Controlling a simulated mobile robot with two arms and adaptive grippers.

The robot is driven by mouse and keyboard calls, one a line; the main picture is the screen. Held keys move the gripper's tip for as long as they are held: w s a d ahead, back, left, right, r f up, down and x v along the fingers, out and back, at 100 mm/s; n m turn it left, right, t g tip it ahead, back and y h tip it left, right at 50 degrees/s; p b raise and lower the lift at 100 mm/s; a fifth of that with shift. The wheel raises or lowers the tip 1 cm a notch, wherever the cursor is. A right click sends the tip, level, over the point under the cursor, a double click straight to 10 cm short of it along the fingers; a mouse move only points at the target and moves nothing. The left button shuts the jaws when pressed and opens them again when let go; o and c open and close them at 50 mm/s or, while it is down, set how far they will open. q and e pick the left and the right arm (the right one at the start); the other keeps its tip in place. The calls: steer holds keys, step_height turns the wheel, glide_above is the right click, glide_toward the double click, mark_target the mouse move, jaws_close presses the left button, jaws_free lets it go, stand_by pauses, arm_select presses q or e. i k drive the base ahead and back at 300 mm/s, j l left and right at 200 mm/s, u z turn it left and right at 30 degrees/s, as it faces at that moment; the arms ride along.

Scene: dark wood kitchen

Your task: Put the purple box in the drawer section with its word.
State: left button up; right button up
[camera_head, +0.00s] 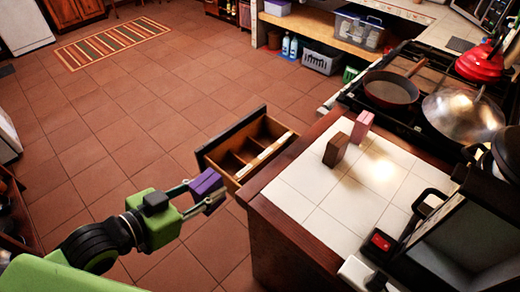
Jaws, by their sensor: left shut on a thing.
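The purple box (206,184) is held by my left gripper (203,192), which is shut on it. My left arm comes in from the lower left. The box is in front of the open drawer (212,151), at its left side in the picture. The drawer is pulled out from the counter and has wooden dividers that form several sections. Words on the sections are too small to read. My right gripper does not show.
A brown box (335,150) and a pink box (362,127) stand upright on the tiled counter (312,190). A stove with a red pan (391,89) and a metal lid (464,115) is behind them. The tiled floor left of the drawer is clear.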

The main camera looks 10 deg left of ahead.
mark_target(264, 141)
steer(key=j+z, duration=0.3)
steer(key=j, duration=0.65)
steer(key=j+z, duration=0.25)
steer(key=j, duration=0.65)
steer(key=i+j+z, duration=0.25)
steer(key=i+j, duration=0.25)
steer(key=i+j+z, duration=0.25)
steer(key=i+j, duration=0.25)
steer(key=j, duration=0.1)
